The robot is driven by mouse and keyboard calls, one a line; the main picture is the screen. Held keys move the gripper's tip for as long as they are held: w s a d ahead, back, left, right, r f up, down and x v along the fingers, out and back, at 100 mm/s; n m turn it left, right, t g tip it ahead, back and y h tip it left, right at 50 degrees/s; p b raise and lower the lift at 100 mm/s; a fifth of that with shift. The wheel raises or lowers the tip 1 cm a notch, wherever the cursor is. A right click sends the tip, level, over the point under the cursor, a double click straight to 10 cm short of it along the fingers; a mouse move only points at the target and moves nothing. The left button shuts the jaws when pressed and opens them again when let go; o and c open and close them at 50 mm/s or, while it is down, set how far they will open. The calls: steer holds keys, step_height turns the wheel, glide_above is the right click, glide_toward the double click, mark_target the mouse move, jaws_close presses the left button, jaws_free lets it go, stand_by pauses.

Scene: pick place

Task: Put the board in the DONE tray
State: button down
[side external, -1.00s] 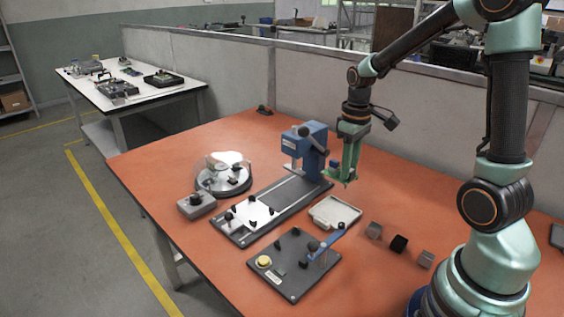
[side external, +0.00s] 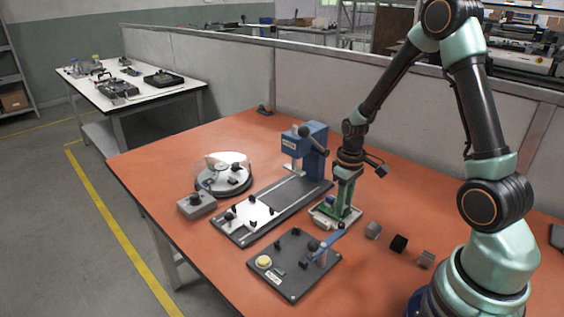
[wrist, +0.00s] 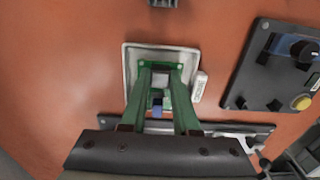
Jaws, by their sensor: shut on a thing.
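The DONE tray (side external: 317,220) is a shallow, pale, square tray near the middle of the bench. In the wrist view its floor and rim (wrist: 128,56) show beyond my fingers. My gripper (side external: 343,212) has green fingers pointing down over the tray. It is shut on the board, a small green piece (side external: 331,204) with a blue part on it. In the wrist view the board (wrist: 167,98) shows between the fingers (wrist: 160,78), partly hidden by them. The board is inside the tray's outline or just above it; I cannot tell whether it touches the floor.
A dark panel (side external: 290,284) with a yellow button and blue lever stands in front of the tray. A blue press (side external: 312,150) on a long plate is behind left. A round domed device (side external: 224,178) is farther left. Small blocks (side external: 398,243) lie to the right.

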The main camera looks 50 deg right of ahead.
steer(key=shift+f, duration=0.1)
steer(key=c, duration=0.7)
jaws_free()
steer(key=shift+o, duration=0.2)
step_height(320, 180, up, 12)
steer(key=s+a+r+t, duration=0.2)
steer(key=a+r, duration=0.3)
steer(key=a, duration=0.1)
steer(key=s+a+r+t, duration=0.3)
steer(key=a+r, duration=0.3)
steer(key=a, duration=0.1)
steer(key=shift+a+t, duration=0.25)
steer(key=shift+t, duration=0.05)
